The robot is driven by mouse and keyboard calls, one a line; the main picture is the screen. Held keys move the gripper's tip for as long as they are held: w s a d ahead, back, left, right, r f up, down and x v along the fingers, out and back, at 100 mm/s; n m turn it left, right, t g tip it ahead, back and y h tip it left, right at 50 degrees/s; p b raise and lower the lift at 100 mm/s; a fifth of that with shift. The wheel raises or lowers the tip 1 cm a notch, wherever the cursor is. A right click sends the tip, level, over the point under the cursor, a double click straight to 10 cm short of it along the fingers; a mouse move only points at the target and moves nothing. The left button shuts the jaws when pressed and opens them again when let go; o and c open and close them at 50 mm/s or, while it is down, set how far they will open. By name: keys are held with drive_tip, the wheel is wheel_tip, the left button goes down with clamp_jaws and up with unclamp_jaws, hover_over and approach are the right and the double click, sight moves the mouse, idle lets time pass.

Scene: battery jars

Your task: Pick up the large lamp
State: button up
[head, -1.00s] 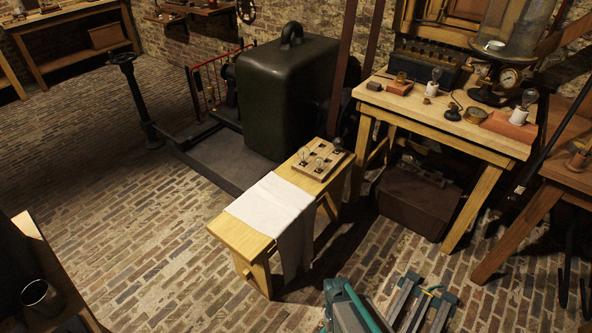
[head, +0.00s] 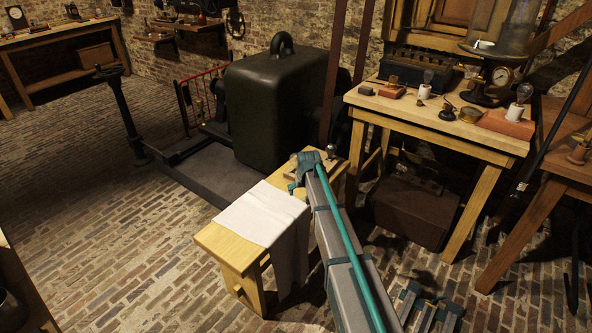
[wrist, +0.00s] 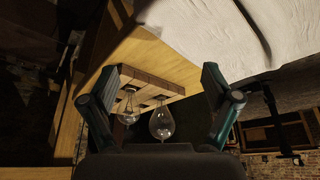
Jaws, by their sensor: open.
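A wooden block (wrist: 148,80) on the low bench holds clear glass bulbs. In the wrist view, one bulb (wrist: 161,122) looks larger and rounder, and a narrower bulb (wrist: 128,106) is left of it. Which is the large lamp is not certain, as nearness may affect size. My gripper (wrist: 153,100) is open, with its fingers apart on either side of the bulbs in the picture; no contact shows.
A white cloth (head: 262,215) drapes over the low bench (head: 228,245). A dark green cabinet (head: 278,100) stands behind it. At right, a worktable (head: 400,108) carries bulbs in white sockets (head: 424,92) (head: 516,112) and a gauge (head: 502,77). Brick floor is open at left.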

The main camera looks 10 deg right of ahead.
drive_tip(key=t, duration=0.2)
approach(295, 155)
drive_tip(key=x, duration=0.7)
drive_tip(key=shift+w+d, duration=0.15)
drive_tip(key=shift+w, duration=0.25)
drive_tip(key=b+x, duration=0.1)
drive_tip(key=x, duration=0.4)
drive_tip(key=shift+w+d, duration=0.1)
drive_tip(key=shift+w, duration=0.1)
drive_tip(key=c, duration=1.3)
drive_tip(key=shift+r, duration=0.1)
